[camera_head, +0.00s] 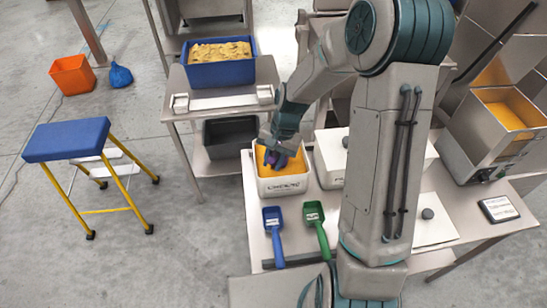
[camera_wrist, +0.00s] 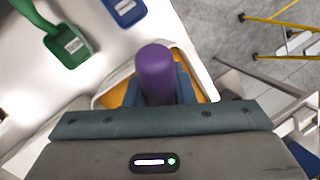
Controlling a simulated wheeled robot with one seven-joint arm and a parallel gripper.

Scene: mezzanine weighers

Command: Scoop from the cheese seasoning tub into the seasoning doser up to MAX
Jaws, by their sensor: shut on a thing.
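A white tub (camera_head: 283,186) of orange powder stands at the left end of the right-hand bench; its label is too small to read. My gripper (camera_head: 278,148) is low over it, shut on the purple scoop (camera_head: 271,160). The scoop's purple handle (camera_wrist: 155,70) stands up between my fingers in the wrist view, and its bowl is hidden. The orange powder shows around my fingers. The steel doser (camera_head: 468,138) at the right has an open top with orange powder inside. I cannot make out its MAX mark.
A blue scoop (camera_head: 273,232) and a green scoop (camera_head: 316,230) lie in front of the tub. A white lidded container (camera_head: 331,165) stands right beside it. A blue crate (camera_head: 221,74) and step stool (camera_head: 68,139) are left.

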